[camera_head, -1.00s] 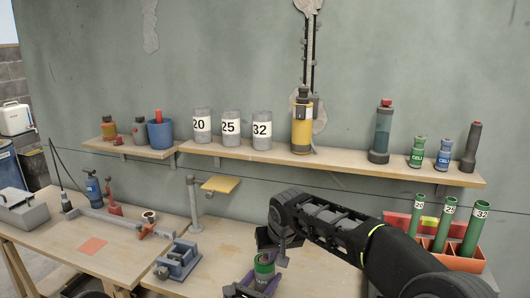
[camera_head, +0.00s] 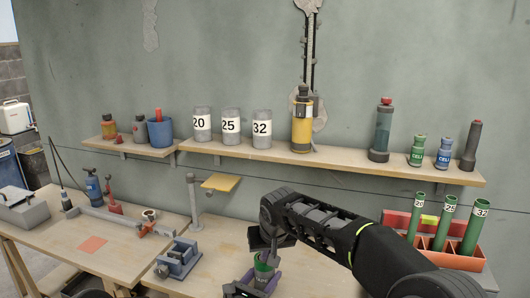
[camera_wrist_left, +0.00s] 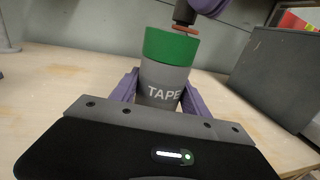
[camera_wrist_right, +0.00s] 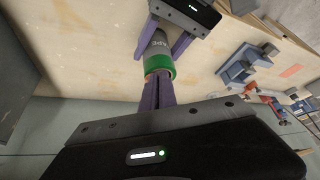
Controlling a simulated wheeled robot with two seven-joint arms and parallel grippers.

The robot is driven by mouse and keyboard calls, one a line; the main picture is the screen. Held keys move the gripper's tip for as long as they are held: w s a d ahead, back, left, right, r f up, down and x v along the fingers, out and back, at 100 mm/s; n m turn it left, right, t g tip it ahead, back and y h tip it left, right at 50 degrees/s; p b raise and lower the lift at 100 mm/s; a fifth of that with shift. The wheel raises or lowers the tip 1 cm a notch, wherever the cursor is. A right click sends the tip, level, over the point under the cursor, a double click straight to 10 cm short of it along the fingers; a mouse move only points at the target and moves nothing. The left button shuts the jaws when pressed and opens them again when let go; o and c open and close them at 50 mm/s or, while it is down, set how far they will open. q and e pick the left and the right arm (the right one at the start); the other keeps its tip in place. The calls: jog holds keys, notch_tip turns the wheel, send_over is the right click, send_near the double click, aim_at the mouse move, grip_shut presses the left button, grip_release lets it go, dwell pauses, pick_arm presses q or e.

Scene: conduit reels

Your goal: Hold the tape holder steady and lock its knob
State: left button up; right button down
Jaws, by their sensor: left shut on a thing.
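The tape holder (camera_wrist_left: 163,80) is a grey cylinder marked "TAPE" with a green band, upright in the left wrist view. My left gripper (camera_wrist_left: 158,98) is shut on its grey body, a purple finger on each side. A small orange-brown knob (camera_wrist_left: 202,27) shows at the holder's top right. My right gripper (camera_wrist_right: 157,88) has its fingertips at the holder's green end, close together; whether they grip the knob is hidden. In the head view the holder (camera_head: 264,269) is low in the middle, partly hidden by my grippers.
A blue-grey vise (camera_head: 178,260) stands on the bench left of the holder. An orange rack (camera_head: 458,258) with green tubes is at the right. A shelf (camera_head: 340,163) with cans and bottles runs along the wall. Bare bench lies around the holder.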

jog(key=shift+s+r, duration=0.1)
dwell(0.5)
jog(key=shift+s, duration=0.25)
notch_tip(320, 180, up, 6)
jog(key=shift+f, duration=0.1)
dwell(0.6)
jog(key=shift+w+d+r, duration=0.3)
jog(key=shift+d+r, duration=0.2)
jog(key=shift+d, duration=0.25)
